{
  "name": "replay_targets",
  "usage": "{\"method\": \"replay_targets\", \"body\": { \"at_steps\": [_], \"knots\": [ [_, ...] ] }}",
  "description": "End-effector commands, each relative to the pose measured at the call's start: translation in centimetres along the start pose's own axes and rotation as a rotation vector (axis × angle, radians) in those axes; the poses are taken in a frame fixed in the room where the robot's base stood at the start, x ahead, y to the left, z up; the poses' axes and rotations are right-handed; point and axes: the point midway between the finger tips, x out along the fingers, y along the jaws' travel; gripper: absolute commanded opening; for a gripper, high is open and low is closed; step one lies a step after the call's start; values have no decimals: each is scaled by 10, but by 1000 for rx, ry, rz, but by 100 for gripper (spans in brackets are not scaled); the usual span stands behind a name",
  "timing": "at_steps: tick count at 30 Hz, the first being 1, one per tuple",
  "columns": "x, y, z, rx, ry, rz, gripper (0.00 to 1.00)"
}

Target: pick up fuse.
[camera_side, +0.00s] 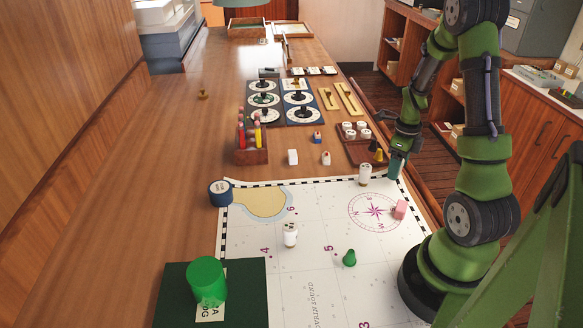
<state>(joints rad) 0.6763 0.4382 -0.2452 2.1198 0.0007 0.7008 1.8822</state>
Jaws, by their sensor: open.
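I cannot tell for sure which thing is the fuse. A small white cylinder with dark marks (290,235) stands upright on the chart (325,215). A similar white cylinder (365,174) stands near the chart's far edge, close to my gripper. My gripper (396,168) is open, pointing down just right of that second cylinder and apart from it. The fingertips are small and partly hard to make out. Nothing shows between them.
A pink block (400,209) and a green pawn (349,258) are on the chart. A green cylinder (206,278) stands front left, a blue roll (220,193) at the chart's left corner. A wooden tray with white round pieces (358,149) lies behind my gripper.

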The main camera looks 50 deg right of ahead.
Motion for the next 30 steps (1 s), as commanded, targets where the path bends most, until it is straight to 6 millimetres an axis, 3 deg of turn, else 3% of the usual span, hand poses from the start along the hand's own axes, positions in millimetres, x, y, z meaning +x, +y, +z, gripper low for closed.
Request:
{"method": "replay_targets", "body": {
  "at_steps": [9, 21, 30],
  "knots": [
    [7, 0, 0, 1, -1, 0, 64],
    [7, 0, 0, 0, -1, 0, 4],
    [0, -1, 1, -1, -2, -3, 4]
  ]
}}
